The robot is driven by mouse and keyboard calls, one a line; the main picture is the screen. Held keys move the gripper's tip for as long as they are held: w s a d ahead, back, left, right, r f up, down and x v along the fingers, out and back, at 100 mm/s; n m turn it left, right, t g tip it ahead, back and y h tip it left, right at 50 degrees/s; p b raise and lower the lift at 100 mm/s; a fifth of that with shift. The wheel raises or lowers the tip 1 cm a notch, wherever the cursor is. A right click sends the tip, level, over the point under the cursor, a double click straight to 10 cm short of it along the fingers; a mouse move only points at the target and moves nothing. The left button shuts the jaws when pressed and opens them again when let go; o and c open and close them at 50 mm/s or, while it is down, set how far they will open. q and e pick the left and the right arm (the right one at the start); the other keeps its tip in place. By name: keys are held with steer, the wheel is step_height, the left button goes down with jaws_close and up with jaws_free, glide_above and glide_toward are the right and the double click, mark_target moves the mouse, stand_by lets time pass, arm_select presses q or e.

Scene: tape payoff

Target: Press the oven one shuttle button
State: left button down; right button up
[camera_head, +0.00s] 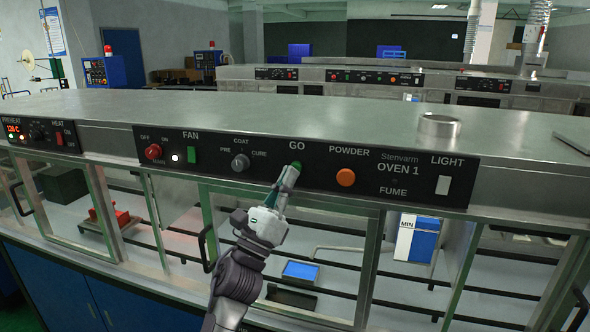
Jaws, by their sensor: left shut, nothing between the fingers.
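The oven one control panel (320,185) runs along the front edge of the steel top and reads "Stenvarm OVEN 1". A green button (297,164) sits under the label "GO" on it; I take it as the shuttle button. My left gripper (289,174) is shut and empty, reaching up from below with its fingertips at the green button. The tips overlap the button's lower part, and I cannot tell whether they touch or press it. My right gripper is not in view.
An orange POWDER button (346,177) lies right of the tips, with a white LIGHT switch (443,186) farther right. The COAT/CURE knob (240,162), green FAN switch (192,155) and red knob (153,152) are left. Glass-fronted frames with handles (205,248) stand below the panel.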

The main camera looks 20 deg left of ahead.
arm_select(q)
steer(key=shift+w, duration=0.1)
stand_by(0.3)
steer(key=shift+w+b, duration=0.4)
